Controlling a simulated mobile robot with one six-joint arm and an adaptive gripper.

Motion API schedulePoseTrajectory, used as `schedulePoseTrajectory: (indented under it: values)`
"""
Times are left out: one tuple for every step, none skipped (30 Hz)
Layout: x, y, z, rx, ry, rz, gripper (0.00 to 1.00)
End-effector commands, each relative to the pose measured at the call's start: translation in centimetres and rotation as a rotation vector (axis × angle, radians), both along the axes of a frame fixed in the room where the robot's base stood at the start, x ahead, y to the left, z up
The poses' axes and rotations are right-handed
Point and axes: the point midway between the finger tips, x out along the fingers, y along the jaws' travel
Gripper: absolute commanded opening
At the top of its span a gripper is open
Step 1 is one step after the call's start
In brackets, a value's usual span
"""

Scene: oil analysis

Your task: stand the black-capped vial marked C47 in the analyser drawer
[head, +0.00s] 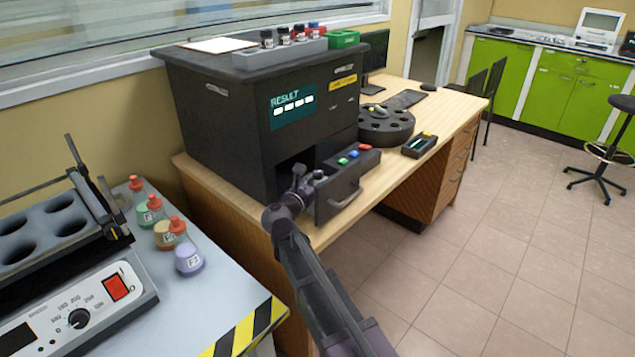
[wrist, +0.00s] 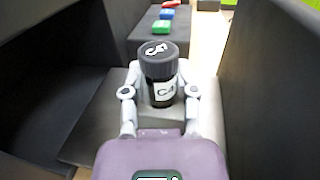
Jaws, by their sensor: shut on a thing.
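The black-capped vial (wrist: 162,92) is upright between my gripper's two fingers in the wrist view. The analyser drawer (head: 340,198) is pulled out at the front of the dark analyser (head: 235,120). In the head view my gripper (head: 304,180) is at the drawer's left end, by the dark opening. The vial's base is hidden, so I cannot tell whether it touches the drawer.
Several vials stand in a rack (head: 280,50) on the analyser. A round dark carousel (head: 386,128) stands to the right. Colourful flasks (head: 163,236) stand on the left bench.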

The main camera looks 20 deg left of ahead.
Motion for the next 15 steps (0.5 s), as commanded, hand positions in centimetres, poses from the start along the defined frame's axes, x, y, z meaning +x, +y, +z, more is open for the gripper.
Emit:
schedulePoseTrajectory:
  values:
    - [-0.01,0.01,-0.07,0.000,0.000,0.000,0.00]
    - [-0.01,0.01,-0.15,0.000,0.000,0.000,0.00]
    - [-0.01,0.01,-0.27,0.000,0.000,0.000,0.00]
    - [-0.01,0.01,-0.35,0.000,0.000,0.000,0.00]
    - [-0.02,0.01,-0.42,0.000,0.000,0.000,0.00]
    - [-0.02,0.01,-0.36,0.000,0.000,0.000,0.43]
    - [-0.02,0.01,-0.31,0.000,0.000,0.000,0.52]
    - [-0.02,0.01,-0.31,0.000,0.000,0.000,0.61]
    - [-0.02,0.01,-0.31,0.000,0.000,0.000,0.72]
    - [-0.02,0.02,-0.31,0.000,0.000,0.000,0.72]
    - [-0.02,0.02,-0.31,0.000,0.000,0.000,0.72]
    - [-0.02,0.02,-0.31,0.000,0.000,0.000,0.72]
    - [-0.02,0.02,-0.31,0.000,0.000,0.000,0.72]
    - [-0.01,0.03,-0.30,0.000,0.000,0.000,0.72]
    - [-0.02,0.02,-0.30,0.000,0.000,0.000,0.72]
